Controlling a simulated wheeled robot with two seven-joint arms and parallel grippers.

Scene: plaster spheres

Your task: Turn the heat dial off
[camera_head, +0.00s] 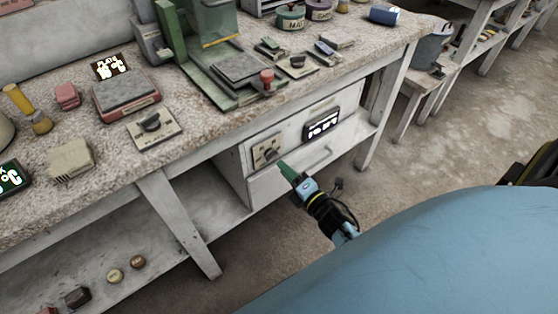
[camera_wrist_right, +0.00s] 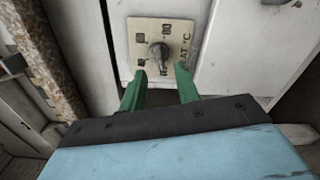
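The heat dial is a dark knob (camera_wrist_right: 160,52) on a cream plate (camera_wrist_right: 141,31) with printed marks and "°C" lettering. In the head view the dial plate (camera_head: 258,146) is on the front of a white cabinet under the bench, with the knob (camera_head: 269,154) on it. My right gripper (camera_wrist_right: 160,84) has two green fingers, spread apart with nothing between them. The knob is just beyond the fingertips, roughly centred between them, and does not appear gripped. In the head view my right gripper (camera_head: 285,168) is just right of and below the dial. My left gripper is not in view.
A digital display (camera_head: 322,124) is right of the dial, above a drawer handle (camera_head: 317,159). Another dial plate (camera_head: 154,127) lies on the bench top beside a red scale (camera_head: 126,93). A green-based device (camera_head: 230,80) stands further back.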

